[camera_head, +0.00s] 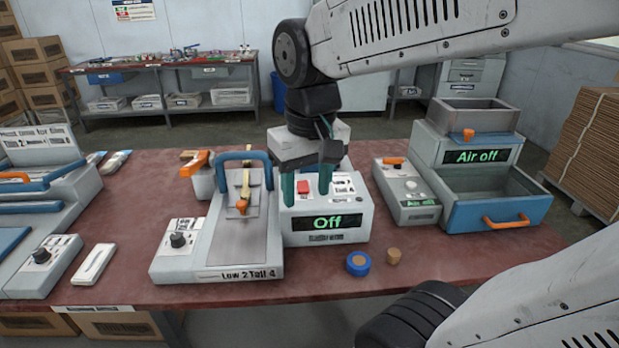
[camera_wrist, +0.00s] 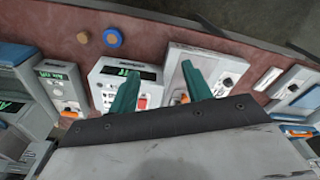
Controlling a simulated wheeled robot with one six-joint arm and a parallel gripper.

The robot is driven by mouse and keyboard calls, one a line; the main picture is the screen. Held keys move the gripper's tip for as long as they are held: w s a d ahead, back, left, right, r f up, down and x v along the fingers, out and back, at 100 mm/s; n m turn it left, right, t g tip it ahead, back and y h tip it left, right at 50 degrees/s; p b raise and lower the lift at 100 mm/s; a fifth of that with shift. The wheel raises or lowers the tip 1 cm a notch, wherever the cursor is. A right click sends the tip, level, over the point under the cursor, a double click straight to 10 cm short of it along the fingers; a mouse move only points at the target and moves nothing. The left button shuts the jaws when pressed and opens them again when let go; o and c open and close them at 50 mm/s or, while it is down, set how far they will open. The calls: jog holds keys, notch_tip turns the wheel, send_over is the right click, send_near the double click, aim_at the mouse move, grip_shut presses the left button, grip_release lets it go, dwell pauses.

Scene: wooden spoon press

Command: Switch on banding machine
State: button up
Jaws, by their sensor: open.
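A white box (camera_head: 328,235) with a green "Off" display (camera_head: 327,222) stands at the middle of the red table; I take it as the banding machine, though its small label is hard to read. A red switch (camera_head: 303,187) sits on its top. My gripper (camera_head: 307,193) is open, with its two green fingers pointing down above the box, seemingly either side of the red switch. In the wrist view, the box (camera_wrist: 104,92) is upside down, and its red switch (camera_wrist: 143,101) shows beside the left finger of my gripper (camera_wrist: 160,72). I cannot tell whether the fingers touch anything.
A grey press with a blue handle (camera_head: 238,158) stands close left of the box. An orange-handled container (camera_head: 201,180) is behind it. A small "Air off" box (camera_head: 408,193) and a larger "Air off" unit (camera_head: 478,157) stand right. A blue roll (camera_head: 358,263) and a cork-coloured piece (camera_head: 393,256) lie in front.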

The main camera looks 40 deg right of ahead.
jog(key=w+d+f+m, duration=0.25)
jog(key=w+d, duration=0.45)
jog(key=w, duration=0.5)
jog(key=m+g, duration=0.1)
jog(key=m, duration=0.2)
send_over(303, 188)
jog(key=shift+n, duration=0.25)
notch_tip(303, 188, down, 5)
jog(key=shift+r, duration=0.1)
notch_tip(303, 188, down, 7)
jog(key=shift+r, duration=0.1)
jog(key=shift+f, duration=0.5)
